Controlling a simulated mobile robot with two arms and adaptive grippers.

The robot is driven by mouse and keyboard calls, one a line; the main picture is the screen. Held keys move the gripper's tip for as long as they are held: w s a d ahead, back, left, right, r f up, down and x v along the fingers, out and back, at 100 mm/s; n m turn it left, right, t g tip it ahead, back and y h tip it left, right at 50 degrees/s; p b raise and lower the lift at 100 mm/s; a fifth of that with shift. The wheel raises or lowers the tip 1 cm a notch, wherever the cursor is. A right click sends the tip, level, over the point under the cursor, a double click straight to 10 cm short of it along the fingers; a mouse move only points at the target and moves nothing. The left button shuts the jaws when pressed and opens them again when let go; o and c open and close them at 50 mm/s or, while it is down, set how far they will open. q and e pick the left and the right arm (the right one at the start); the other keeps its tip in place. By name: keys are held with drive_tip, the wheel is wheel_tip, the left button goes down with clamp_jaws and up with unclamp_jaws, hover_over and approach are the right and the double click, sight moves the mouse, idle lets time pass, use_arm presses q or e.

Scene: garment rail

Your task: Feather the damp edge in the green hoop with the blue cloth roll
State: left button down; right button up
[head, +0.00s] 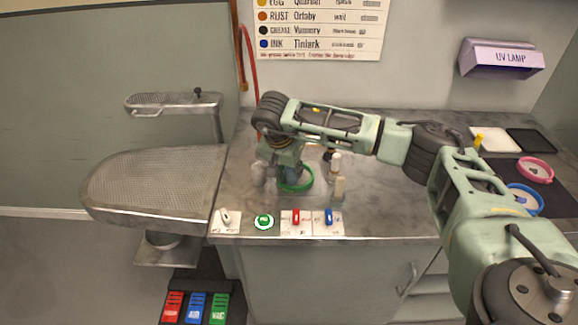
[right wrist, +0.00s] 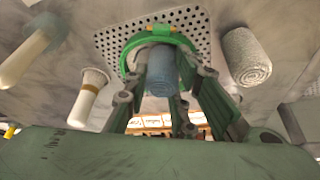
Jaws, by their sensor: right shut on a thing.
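The green hoop (head: 296,179) lies on the grey counter, partly hidden by my right gripper (head: 281,168). In the right wrist view the green hoop (right wrist: 134,52) frames a pale patch over a perforated plate. The blue cloth roll (right wrist: 161,77) is clamped between the fingers of my right gripper (right wrist: 168,82), its far end at the hoop. I cannot tell whether the roll touches the cloth. No damp edge can be made out. My left gripper is not in view.
A pale rolled cloth (right wrist: 247,57) and a white-tipped brush (right wrist: 88,97) stand close beside the hoop. Small cards with a red item (head: 296,216) and a blue item (head: 329,216) line the front edge. Pink (head: 535,170) and blue (head: 525,199) hoops lie right.

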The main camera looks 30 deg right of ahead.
drive_tip(key=shift+s+d, duration=0.25)
drive_tip(key=shift+s, duration=0.15)
drive_tip(key=shift+d, duration=0.1)
drive_tip(key=shift+s+d, duration=0.2)
drive_tip(key=shift+d, duration=0.75)
drive_tip(key=shift+w+d, duration=0.1)
drive_tip(key=shift+w+d, duration=0.35)
drive_tip(key=shift+w, duration=0.05)
